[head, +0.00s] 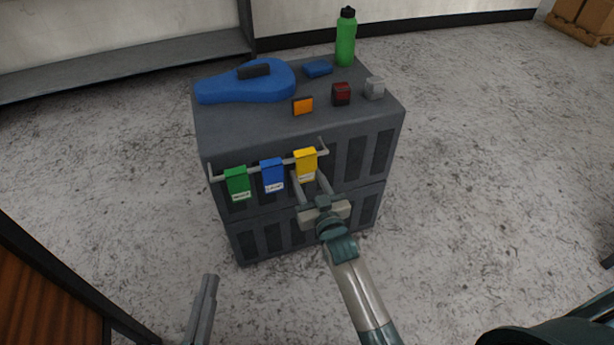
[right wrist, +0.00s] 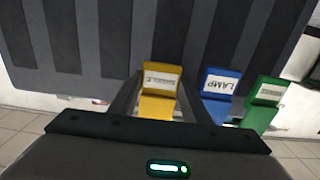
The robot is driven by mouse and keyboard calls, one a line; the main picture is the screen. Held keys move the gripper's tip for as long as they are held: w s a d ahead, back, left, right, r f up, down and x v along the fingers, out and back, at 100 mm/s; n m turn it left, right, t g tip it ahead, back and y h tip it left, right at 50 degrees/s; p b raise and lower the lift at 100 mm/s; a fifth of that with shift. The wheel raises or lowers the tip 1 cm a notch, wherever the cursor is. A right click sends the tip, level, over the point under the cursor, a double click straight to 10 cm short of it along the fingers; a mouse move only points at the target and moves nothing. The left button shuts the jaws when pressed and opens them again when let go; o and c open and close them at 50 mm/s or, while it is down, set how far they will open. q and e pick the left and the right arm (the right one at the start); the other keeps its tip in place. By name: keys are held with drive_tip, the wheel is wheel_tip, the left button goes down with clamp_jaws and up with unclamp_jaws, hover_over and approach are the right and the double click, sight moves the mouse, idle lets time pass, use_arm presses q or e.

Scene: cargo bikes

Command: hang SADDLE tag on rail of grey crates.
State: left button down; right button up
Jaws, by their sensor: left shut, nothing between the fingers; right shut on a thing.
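The yellow tag (head: 305,161), whose small label seems to read SADDLE in the right wrist view (right wrist: 160,82), is at the right part of the rail (head: 222,176) on the front of the grey crates (head: 290,135). Its top is level with the rail; I cannot tell whether the rail bears it. My right gripper (head: 310,182) is shut on the yellow tag, one finger at each side of it. My left gripper (head: 211,281) is shut and empty, low in the head view, apart from the crates.
A green tag (head: 237,181) and a blue LAMP tag (head: 272,175) hang on the rail left of the yellow one. On the crate top are a blue case (head: 235,86), a green bottle (head: 345,42), an orange piece (head: 302,105) and small lights. Open floor surrounds the crates.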

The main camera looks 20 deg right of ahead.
use_arm(q)
drive_tip(key=shift+r, duration=0.15)
use_arm(e)
drive_tip(key=o, duration=1.1)
drive_tip(key=shift+s+f, duration=0.1)
drive_tip(key=shift+s, duration=0.85)
use_arm(q)
wheel_tip(320, 180, down, 8)
drive_tip(key=a+g+y+p, duration=0.1)
drive_tip(key=a+g+p, duration=0.1)
drive_tip(key=g, duration=0.2)
drive_tip(key=shift+s+g+y, duration=0.3)
drive_tip(key=shift+s+g, duration=0.1)
use_arm(e)
drive_tip(key=s, duration=1.5)
drive_tip(key=shift+s+d, duration=0.25)
drive_tip(key=shift+s, duration=0.05)
